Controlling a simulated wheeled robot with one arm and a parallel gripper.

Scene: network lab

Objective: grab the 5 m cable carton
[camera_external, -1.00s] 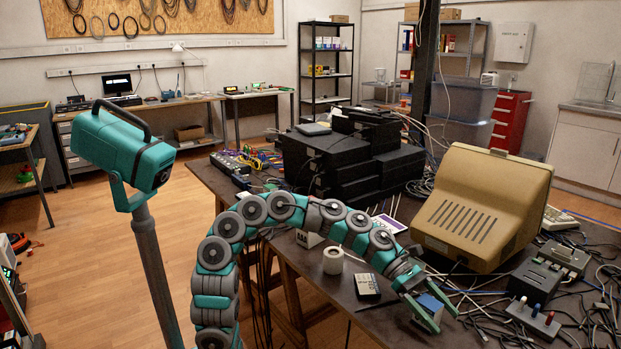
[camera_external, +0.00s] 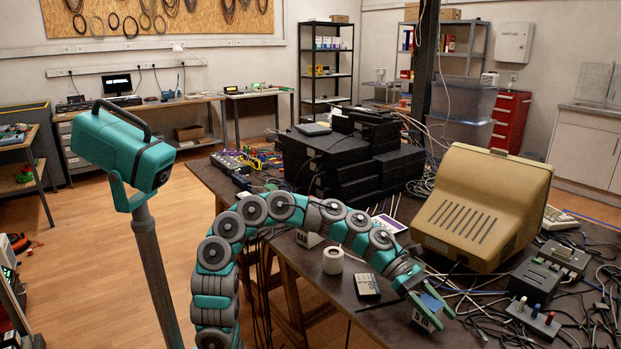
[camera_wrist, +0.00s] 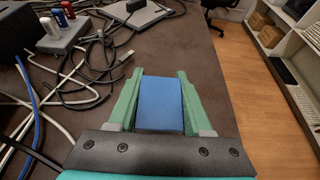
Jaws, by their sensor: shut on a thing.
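A small carton with a blue top (camera_external: 433,302) is between my gripper's green fingers near the table's front edge. I cannot tell whether the carton's underside touches the table.
A beige monitor (camera_external: 483,208) stands behind my gripper. Loose cables and a grey switch box (camera_external: 533,318) lie to the right. A white roll (camera_external: 333,261) and a small keypad device (camera_external: 366,285) stand to the left. The table edge and floor are close on the wrist view's right.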

